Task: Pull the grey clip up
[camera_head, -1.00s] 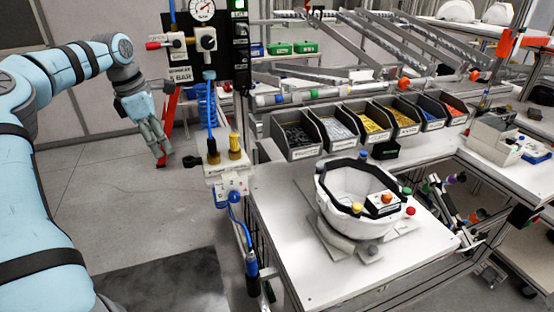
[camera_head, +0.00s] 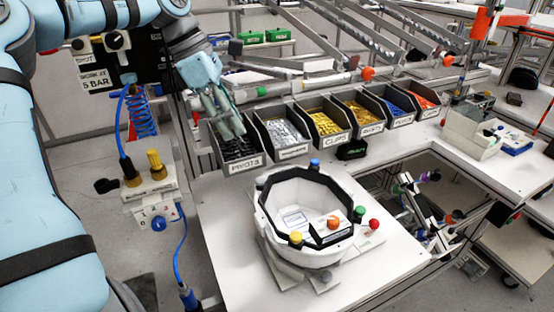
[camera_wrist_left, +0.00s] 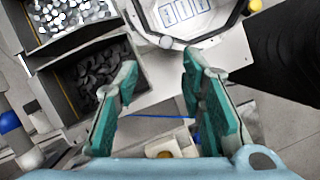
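I cannot pick out a grey clip for certain in either view. The white helmet shell (camera_head: 315,255) with a black rim sits on a fixture on the white table (camera_head: 226,235), and part of it shows at the top of the left wrist view (camera_wrist_left: 216,35). My left gripper (camera_head: 226,125) is over the bin of dark parts marked PIVOTS (camera_head: 238,168). In the left wrist view its two green-padded fingers (camera_wrist_left: 160,72) are apart with nothing between them. The pivots bin shows beside the left finger. My right gripper is in neither view.
More bins stand in a row to the right, with silver parts (camera_head: 283,133), yellow parts marked CLIPS (camera_head: 326,124), and others. Coloured knobs, including a blue one (camera_head: 314,165), stand around the shell. A valve block (camera_head: 150,186) with blue hose stands left of the table.

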